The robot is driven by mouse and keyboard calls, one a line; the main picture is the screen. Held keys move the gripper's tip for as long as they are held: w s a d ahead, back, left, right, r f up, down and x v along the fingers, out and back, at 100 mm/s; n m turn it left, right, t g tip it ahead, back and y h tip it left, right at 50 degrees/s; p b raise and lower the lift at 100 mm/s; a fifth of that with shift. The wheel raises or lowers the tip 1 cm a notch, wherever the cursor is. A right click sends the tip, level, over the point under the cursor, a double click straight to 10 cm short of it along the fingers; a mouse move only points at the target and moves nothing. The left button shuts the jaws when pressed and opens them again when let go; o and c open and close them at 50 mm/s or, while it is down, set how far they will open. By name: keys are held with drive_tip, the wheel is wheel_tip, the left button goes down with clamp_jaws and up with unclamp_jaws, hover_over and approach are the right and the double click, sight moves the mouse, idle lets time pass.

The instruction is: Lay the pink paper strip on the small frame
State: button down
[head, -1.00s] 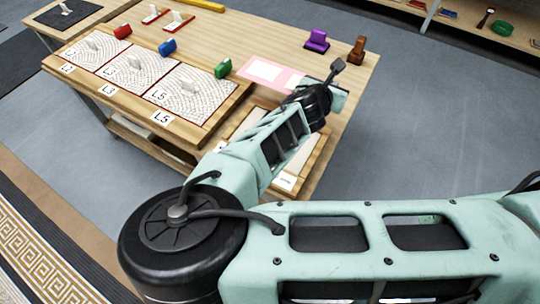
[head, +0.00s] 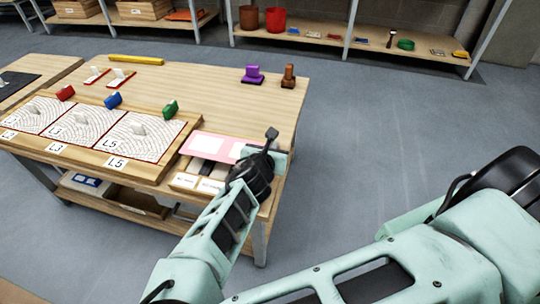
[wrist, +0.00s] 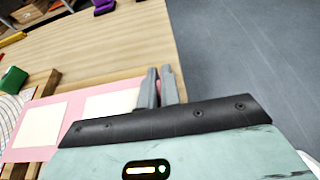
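The pink paper strip (head: 225,146) with pale squares is over the small frame (head: 197,184) at the table's front right. Part of the frame's dark inside shows below the strip. Whether the strip touches the frame or hovers above it I cannot tell. My gripper (head: 268,148) is at the strip's right end. In the wrist view, the fingers of my gripper (wrist: 161,86) are close together at the right end of the strip (wrist: 65,117) and seem shut on it. The gripper body hides the strip's near right part.
Left of the small frame is a board with patterned panels (head: 131,136) marked L2, L3 and L5. Red, blue and green (head: 170,109) blocks stand behind it. Purple (head: 252,76) and brown (head: 288,77) stamps stand at the back right. The middle of the table is clear.

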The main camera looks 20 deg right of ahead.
drive_tip(key=shift+f, duration=1.35)
drive_tip(key=shift+f+b, duration=0.3)
drive_tip(key=shift+f, duration=0.3)
drive_tip(key=c, duration=1.6)
unclamp_jaws()
drive_tip(key=shift+r, duration=0.1)
